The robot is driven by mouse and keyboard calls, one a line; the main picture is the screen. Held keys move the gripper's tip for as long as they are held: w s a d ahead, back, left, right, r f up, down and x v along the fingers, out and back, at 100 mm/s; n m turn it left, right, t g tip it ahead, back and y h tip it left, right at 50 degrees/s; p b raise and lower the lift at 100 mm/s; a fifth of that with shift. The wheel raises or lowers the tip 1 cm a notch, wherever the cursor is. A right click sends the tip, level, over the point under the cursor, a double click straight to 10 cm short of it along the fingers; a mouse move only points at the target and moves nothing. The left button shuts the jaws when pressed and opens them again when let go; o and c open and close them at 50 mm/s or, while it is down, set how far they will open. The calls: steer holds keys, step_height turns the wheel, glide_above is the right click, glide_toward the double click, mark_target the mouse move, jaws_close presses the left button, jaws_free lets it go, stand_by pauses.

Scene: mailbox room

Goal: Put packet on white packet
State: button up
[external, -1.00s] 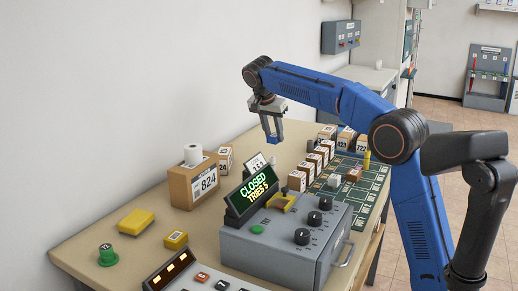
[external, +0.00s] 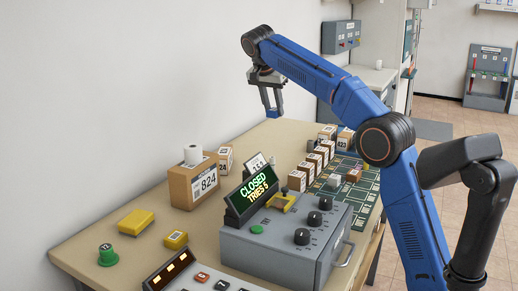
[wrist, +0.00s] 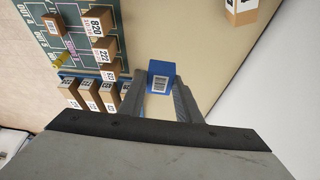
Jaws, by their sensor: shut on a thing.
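My gripper (external: 272,106) is raised above the far part of the table. It is shut on a small blue packet (external: 273,113), which hangs at the fingertips clear of the table. In the wrist view the blue packet (wrist: 161,82) sits between the fingers, with a white barcode label facing the camera. The white packet (external: 334,180) is a small pale block on the green board, below and to the right of my gripper in the external view. I cannot make it out clearly in the wrist view.
Several brown numbered boxes (external: 308,168) stand in a row along the green board (external: 366,196). A grey box with knobs (external: 285,240) and a lit sign (external: 252,198) stand nearer. A larger brown box (external: 194,184) stands left. The tabletop below my gripper looks clear.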

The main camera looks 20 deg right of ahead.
steer(key=s+a, duration=0.3)
steer(key=s, duration=1.2)
steer(key=s+a, duration=0.2)
steer(key=s, duration=1.4)
steer(key=shift+n, duration=0.4)
step_height(320, 180, down, 10)
steer(key=shift+w+a+r, duration=0.15)
steer(key=shift+f, duration=2.65)
steer(key=shift+f, duration=0.1)
steer(key=o, duration=1.1)
steer(key=shift+c, duration=0.2)
steer(key=v, duration=1.2)
